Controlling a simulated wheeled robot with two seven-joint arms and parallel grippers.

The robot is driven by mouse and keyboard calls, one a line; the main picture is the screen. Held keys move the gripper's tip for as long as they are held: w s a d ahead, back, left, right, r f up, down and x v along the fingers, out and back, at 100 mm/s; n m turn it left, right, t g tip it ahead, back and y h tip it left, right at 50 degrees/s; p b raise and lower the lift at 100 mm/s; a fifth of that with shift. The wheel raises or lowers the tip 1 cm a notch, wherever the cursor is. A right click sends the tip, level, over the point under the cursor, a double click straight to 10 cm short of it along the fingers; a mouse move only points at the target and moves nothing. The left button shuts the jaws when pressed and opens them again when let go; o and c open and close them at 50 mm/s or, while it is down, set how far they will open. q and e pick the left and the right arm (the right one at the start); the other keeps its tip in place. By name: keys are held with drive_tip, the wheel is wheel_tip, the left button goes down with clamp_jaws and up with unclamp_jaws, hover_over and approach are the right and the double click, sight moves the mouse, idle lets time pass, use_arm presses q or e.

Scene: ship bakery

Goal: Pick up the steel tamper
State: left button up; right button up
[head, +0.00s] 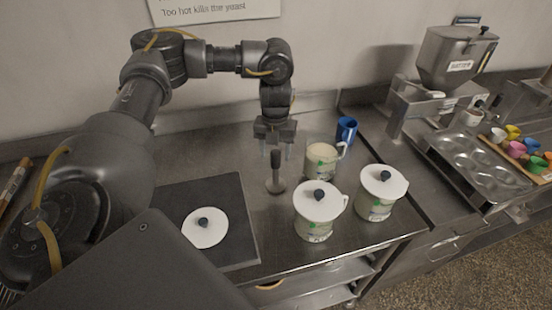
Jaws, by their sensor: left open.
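The steel tamper (275,180) stands upright on the steel counter, with a round base and a dark handle. My left gripper (276,152) points straight down over it, its two fingers apart. The top of the handle shows between or just behind the fingers; I cannot tell whether they touch it. My right gripper is not in view.
Two lidded mugs (314,224) (374,207) and an open mug (320,161) stand right of the tamper. A blue cup (346,130) stands behind. A dark mat (246,241) with a loose white lid (205,228) lies left. A hopper machine (452,60) and muffin tin (478,165) are at right.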

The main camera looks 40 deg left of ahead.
sight(276, 160)
use_arm(q)
drive_tip(key=shift+s+f, duration=0.1)
drive_tip(key=shift+f, duration=0.05)
drive_tip(key=f, duration=0.1)
drive_tip(key=f+p, duration=0.1)
drive_tip(key=f, duration=0.1)
drive_tip(key=f+p, duration=0.1)
drive_tip(key=shift+w+f, duration=0.2)
drive_tip(key=shift+w, duration=0.05)
drive_tip(key=shift+f, duration=0.2)
drive_tip(key=c, duration=1)
drive_tip(key=shift+r, duration=0.55)
drive_tip(key=shift+c, duration=0.2)
wheel_tip(276, 160, up, 8)
drive_tip(key=shift+f+b, duration=0.2)
drive_tip(key=shift+b, duration=0.55)
drive_tip(key=shift+r, duration=0.7)
